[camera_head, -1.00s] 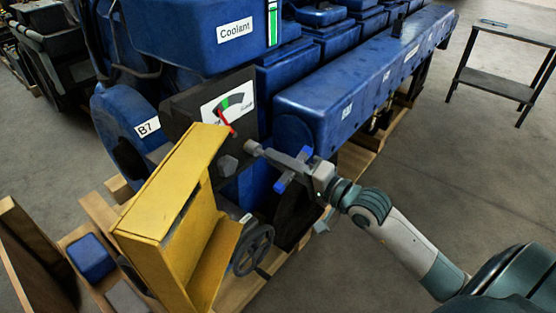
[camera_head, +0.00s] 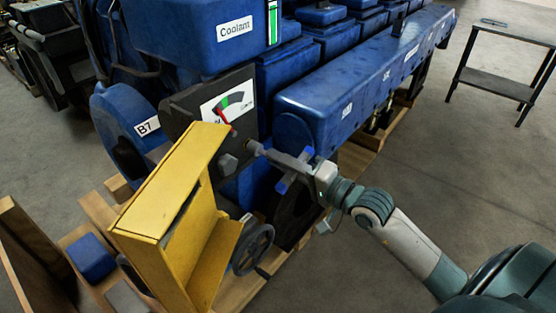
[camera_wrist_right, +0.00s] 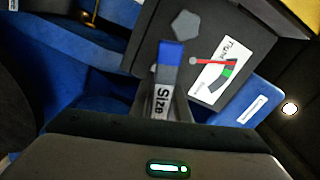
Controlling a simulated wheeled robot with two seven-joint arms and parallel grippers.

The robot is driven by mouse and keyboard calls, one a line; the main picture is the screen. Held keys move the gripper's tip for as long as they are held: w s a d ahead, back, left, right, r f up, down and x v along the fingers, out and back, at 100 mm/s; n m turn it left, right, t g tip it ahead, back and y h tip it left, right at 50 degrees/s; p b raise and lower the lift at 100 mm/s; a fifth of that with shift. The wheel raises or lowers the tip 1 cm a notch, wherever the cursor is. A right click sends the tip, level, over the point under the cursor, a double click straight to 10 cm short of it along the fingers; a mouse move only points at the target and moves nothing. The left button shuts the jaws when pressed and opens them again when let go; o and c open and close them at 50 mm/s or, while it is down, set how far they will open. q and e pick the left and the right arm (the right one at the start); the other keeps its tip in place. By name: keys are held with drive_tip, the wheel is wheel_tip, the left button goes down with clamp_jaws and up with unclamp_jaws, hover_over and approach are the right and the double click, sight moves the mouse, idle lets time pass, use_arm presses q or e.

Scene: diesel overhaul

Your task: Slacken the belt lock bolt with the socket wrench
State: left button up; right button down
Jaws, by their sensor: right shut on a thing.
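The belt lock bolt appears to be the dark hex head (camera_head: 228,165) on the black panel, below the gauge. It also shows in the wrist view (camera_wrist_right: 186,25). My right gripper (camera_head: 312,176) is shut on the socket wrench (camera_head: 284,160), whose grey socket end points left at the panel. The socket end is just right of the hex head and looks apart from it. In the wrist view a blue-and-grey part of the wrench (camera_wrist_right: 168,75) with a "SIZE" label rises from the gripper. The fingertips are not clearly visible. My left gripper is out of view.
The gauge (camera_head: 229,106) with a red needle sits above the bolt. A yellow guard (camera_head: 170,195) stands close at the left, with a handwheel (camera_head: 253,248) below. The blue engine (camera_head: 365,90) fills the back. Open floor and a small table (camera_head: 500,80) lie right.

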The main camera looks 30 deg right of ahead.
drive_tip(key=shift+b+v, duration=0.65)
drive_tip(key=shift+v, duration=0.65)
drive_tip(key=shift+s+d, duration=0.1)
drive_tip(key=shift+s, duration=0.05)
drive_tip(key=shift+s+d+f+b, duration=0.1)
drive_tip(key=shift+s+d+b, duration=0.1)
drive_tip(key=shift+s+b, duration=0.2)
drive_tip(key=b+v, duration=0.2)
drive_tip(key=v, duration=0.3)
drive_tip(key=shift+s, duration=0.1)
